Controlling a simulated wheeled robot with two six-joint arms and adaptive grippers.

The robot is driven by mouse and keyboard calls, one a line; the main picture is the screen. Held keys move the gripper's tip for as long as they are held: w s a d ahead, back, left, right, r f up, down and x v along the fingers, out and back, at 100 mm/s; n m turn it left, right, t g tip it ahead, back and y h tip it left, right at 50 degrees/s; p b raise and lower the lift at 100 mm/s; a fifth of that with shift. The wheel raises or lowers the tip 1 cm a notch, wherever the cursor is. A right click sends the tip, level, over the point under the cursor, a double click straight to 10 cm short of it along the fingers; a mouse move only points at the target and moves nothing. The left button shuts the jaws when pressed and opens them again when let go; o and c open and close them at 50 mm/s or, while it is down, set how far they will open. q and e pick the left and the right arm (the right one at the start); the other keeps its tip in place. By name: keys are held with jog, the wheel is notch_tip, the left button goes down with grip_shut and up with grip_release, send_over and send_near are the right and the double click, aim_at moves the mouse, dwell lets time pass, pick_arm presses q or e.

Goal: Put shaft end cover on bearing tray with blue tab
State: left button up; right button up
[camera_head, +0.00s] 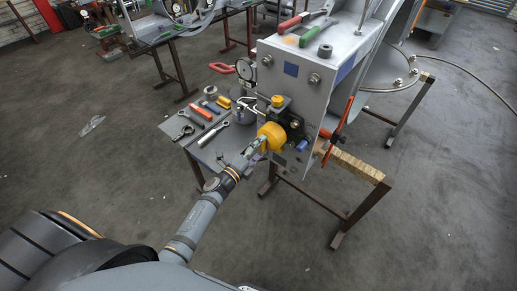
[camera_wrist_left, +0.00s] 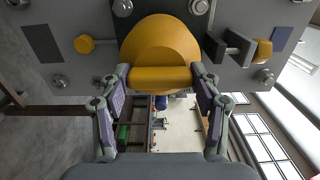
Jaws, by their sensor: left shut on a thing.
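The shaft end cover is a yellow domed part (camera_head: 271,137) at the front of the grey machine housing. My left gripper (camera_head: 259,147) is shut on it. In the left wrist view the cover (camera_wrist_left: 160,40) fills the top middle, with its straight lip between the two fingers (camera_wrist_left: 160,78). The cover is up against or just in front of a dark green bearing block (camera_head: 291,122); I cannot tell if they touch. A grey bench top (camera_head: 206,153) below left may hold the bearing tray. I cannot make out a blue tab on it. My right gripper is out of view.
Several tools lie on the bench, with a grey metal pot (camera_head: 243,113) beside the housing. A dial gauge (camera_head: 246,69) and red handle (camera_head: 221,68) stand behind. A wooden beam (camera_head: 355,165) sticks out right.

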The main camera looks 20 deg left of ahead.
aim_at(267, 141)
pick_arm(q)
jog(key=shift+w+d, duration=0.25)
jog(key=shift+w, duration=0.35)
jog(key=shift+w+d, duration=0.15)
jog(key=shift+w, duration=0.3)
jog(key=shift+w, duration=0.15)
jog(key=shift+w+d, duration=0.2)
jog(key=shift+w, duration=0.15)
jog(key=shift+w, duration=0.25)
jog(key=o, duration=1.6)
